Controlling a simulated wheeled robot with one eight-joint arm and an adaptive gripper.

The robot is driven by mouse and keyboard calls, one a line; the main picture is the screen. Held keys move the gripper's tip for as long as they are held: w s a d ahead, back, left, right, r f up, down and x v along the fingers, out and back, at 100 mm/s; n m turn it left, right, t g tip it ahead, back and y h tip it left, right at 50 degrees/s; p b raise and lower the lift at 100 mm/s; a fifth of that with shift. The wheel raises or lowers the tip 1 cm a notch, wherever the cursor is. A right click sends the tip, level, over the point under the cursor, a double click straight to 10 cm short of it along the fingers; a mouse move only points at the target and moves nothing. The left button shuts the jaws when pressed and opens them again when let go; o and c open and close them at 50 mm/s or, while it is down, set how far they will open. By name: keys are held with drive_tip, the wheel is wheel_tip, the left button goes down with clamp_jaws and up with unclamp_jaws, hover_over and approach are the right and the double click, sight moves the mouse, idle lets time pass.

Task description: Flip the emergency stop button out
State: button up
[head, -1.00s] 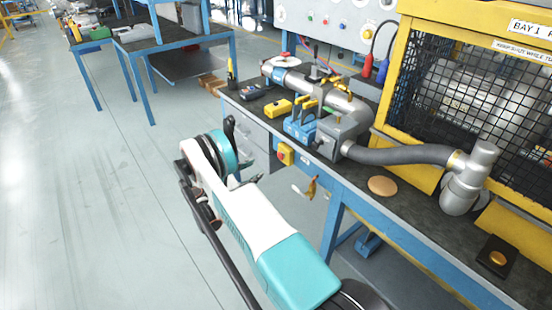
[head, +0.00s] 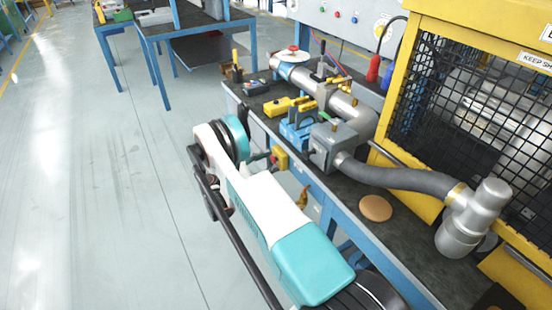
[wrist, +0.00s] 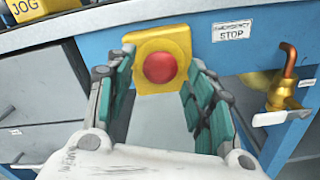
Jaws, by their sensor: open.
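The emergency stop is a round red button (wrist: 160,67) on a yellow housing (wrist: 147,46), fixed to the blue front of the bench. In the head view the yellow housing (head: 280,157) shows below the bench edge, and my arm's end reaches close to it. My gripper (wrist: 162,60) is open, with one finger on each side of the red button. The button lies between the fingertips in the wrist view. Whether the fingers touch the housing, I cannot tell. An "EMERGENCY STOP" label (wrist: 231,31) is to the right.
A brass tap-like fitting (wrist: 283,82) with a white tag sits right of the button. Grey drawers (wrist: 40,105) are on the left. Above, the bench carries a blower pipe (head: 330,95), a grey hose (head: 400,178) and a yellow mesh cage (head: 440,110). The floor at left is clear.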

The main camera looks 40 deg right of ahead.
drive_tip(key=shift+s+d, duration=0.1)
drive_tip(key=shift+d, duration=0.35)
clamp_jaws()
